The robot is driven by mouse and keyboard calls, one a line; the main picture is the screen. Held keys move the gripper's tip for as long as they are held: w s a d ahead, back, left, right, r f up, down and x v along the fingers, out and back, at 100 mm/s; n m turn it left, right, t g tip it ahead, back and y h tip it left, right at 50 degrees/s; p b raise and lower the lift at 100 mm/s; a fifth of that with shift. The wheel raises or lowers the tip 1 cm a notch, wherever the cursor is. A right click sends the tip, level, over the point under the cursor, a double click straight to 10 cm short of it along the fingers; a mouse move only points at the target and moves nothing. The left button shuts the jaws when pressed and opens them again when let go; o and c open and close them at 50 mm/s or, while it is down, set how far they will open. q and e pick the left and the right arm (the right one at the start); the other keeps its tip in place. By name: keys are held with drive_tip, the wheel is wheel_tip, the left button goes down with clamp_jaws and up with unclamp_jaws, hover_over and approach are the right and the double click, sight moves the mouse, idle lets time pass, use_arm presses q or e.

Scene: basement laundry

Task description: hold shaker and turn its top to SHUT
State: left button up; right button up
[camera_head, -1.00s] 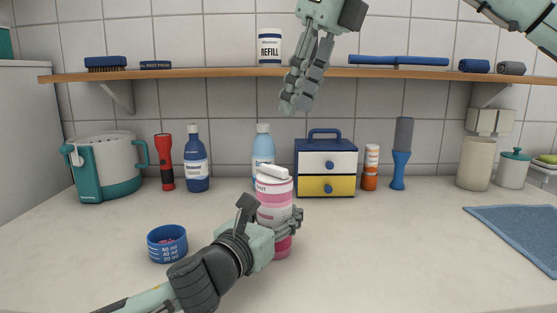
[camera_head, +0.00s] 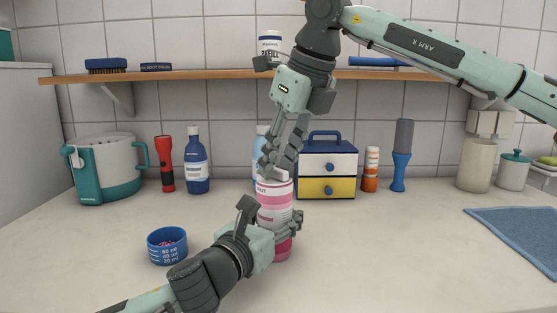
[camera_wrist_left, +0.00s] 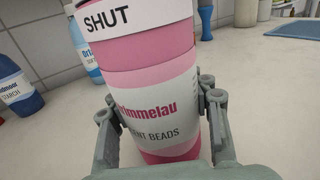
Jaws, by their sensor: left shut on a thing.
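The pink shaker (camera_head: 274,210) stands on the counter, close to upright, with a white top bearing a raised white bar (camera_head: 283,175). My left gripper (camera_head: 277,228) is shut around the shaker's body; the left wrist view shows its fingers on both sides of the shaker (camera_wrist_left: 150,100). The word SHUT shows on the white band (camera_wrist_left: 118,17) there; the head view shows part of it. My right gripper (camera_head: 280,160) points down at the raised bar from above. Its fingers overlap the bar in the picture; I cannot tell whether they touch it or how far apart they are.
A blue measuring cup (camera_head: 167,246) stands left of the shaker. Behind are a drawer box (camera_head: 327,160), a light blue bottle (camera_head: 259,148) partly hidden by my right gripper, and an orange tube (camera_head: 371,169). A shelf (camera_head: 200,75) crosses above.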

drive_tip(key=shift+f, duration=0.2)
drive_tip(key=shift+c, duration=0.3)
clamp_jaws()
